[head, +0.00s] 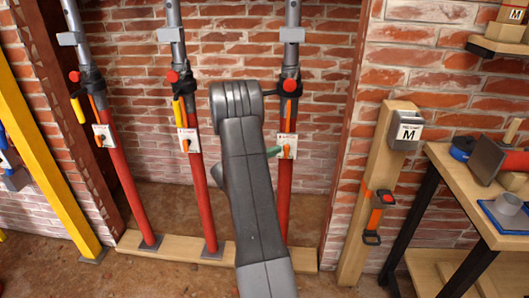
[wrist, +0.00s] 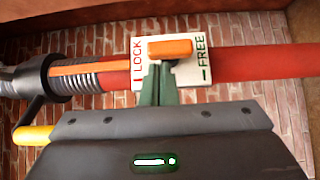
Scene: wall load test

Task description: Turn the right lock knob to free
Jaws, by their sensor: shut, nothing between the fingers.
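The right prop is a red tube with a grey upper part, and a white lock plate (head: 290,140) sits on it. In the wrist view the plate (wrist: 205,73) reads LOCK at left and FREE at right. The orange lock knob (wrist: 170,48) lies lengthwise along the tube near the plate's top edge, between the two words. My gripper (wrist: 158,72) has green fingers, shut and empty, in front of the plate just below the knob. I cannot tell whether they touch it. In the head view my gripper (head: 273,152) reaches the plate from the left.
The left prop (head: 124,185) and middle prop (head: 200,190) have similar plates and stand on a wooden sill (head: 185,248). A yellow beam (head: 45,165) leans at left.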

